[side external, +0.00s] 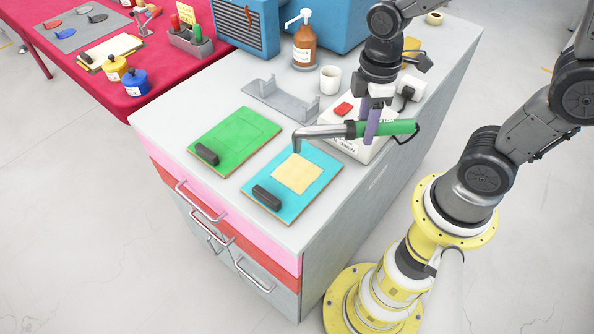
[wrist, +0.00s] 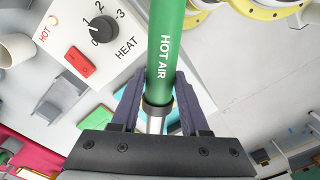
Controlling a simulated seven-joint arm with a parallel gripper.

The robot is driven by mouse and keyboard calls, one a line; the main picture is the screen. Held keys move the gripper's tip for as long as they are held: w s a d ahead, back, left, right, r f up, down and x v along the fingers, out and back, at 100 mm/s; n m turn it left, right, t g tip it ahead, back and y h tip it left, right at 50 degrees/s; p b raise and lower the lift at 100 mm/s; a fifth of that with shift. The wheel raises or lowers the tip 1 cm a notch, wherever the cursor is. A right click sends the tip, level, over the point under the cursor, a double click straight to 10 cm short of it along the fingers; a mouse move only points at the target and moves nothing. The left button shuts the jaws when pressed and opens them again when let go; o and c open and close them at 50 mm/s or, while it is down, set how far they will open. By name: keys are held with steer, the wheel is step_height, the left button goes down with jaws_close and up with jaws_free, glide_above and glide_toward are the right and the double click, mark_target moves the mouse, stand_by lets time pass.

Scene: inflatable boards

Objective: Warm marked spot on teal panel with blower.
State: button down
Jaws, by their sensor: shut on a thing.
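My gripper (side external: 371,126) is shut on the green handle of the hot-air blower (side external: 388,128), which reads HOT AIR in the wrist view (wrist: 166,55). The blower's metal nozzle (side external: 322,132) points left, and its bent tip hangs above the far edge of the yellow marked spot (side external: 298,174). The exact gap is unclear. The teal panel (side external: 309,196) lies flat on the grey worktop, with a black block (side external: 267,198) on its near-left part. In the wrist view, the fingers and blower hide most of the panel.
The white heater unit (wrist: 60,35) has a red switch (wrist: 76,62) and a HEAT dial (wrist: 103,28). A green panel (side external: 235,138) lies left of the teal one. A grey bracket (side external: 275,98), white cup (side external: 330,79) and brown pump bottle (side external: 304,47) stand behind.

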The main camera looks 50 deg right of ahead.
step_height(320, 180, up, 12)
stand_by(0.9)
